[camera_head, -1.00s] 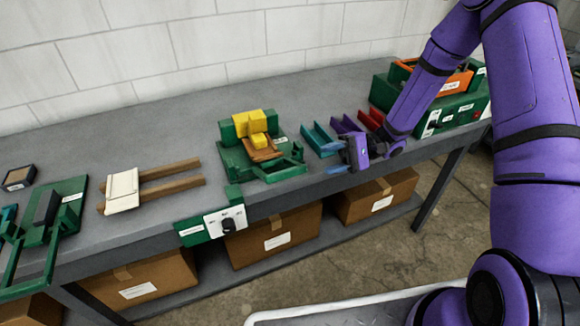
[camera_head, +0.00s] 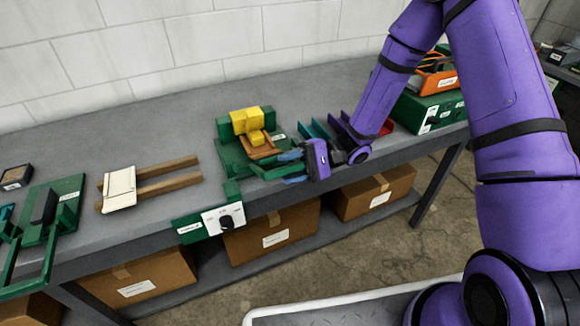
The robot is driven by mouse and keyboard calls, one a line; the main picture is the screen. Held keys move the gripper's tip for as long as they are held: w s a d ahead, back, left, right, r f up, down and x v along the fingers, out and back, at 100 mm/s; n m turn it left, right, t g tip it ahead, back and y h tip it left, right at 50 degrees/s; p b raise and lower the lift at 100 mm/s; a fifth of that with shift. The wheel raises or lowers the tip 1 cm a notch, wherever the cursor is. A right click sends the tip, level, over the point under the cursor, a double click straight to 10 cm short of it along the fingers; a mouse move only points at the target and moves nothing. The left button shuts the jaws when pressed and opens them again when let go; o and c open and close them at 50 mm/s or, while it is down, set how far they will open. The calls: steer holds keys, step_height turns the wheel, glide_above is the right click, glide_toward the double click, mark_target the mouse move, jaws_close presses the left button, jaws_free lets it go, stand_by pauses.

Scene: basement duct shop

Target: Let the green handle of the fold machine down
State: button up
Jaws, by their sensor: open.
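A green machine with yellow blocks (camera_head: 247,122) stands in the middle of the bench. A brown piece (camera_head: 260,150) lies in it under the yellow block. A green bar, which looks like its handle (camera_head: 268,174), runs low along its front right side. My gripper (camera_head: 291,168) is open, its blue fingertips at the right end of this bar, one above and one below in the picture. I cannot tell whether they touch it. The gripper hides that end of the bar. The labels are too small to read.
A second green machine (camera_head: 68,190) with a U-shaped green frame lies at the left. A white plate on two wooden bars (camera_head: 120,190) lies between. A dial panel (camera_head: 222,218) hangs at the bench front. Coloured channels and a green box (camera_head: 428,108) stand at the right.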

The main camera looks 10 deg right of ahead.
steer(key=shift+c, duration=0.2)
jaws_close()
steer(key=shift+s+d+f+n, duration=0.1)
steer(key=shift+s+f+n, duration=0.2)
steer(key=shift+f+n, duration=0.3)
step_height(320, 180, down, 7)
steer(key=n, duration=0.3)
steer(key=shift+s, duration=0.35)
steer(key=shift+d+f, duration=0.1)
steer(key=shift+f, duration=0.05)
steer(key=shift+o, duration=0.2)
jaws_free()
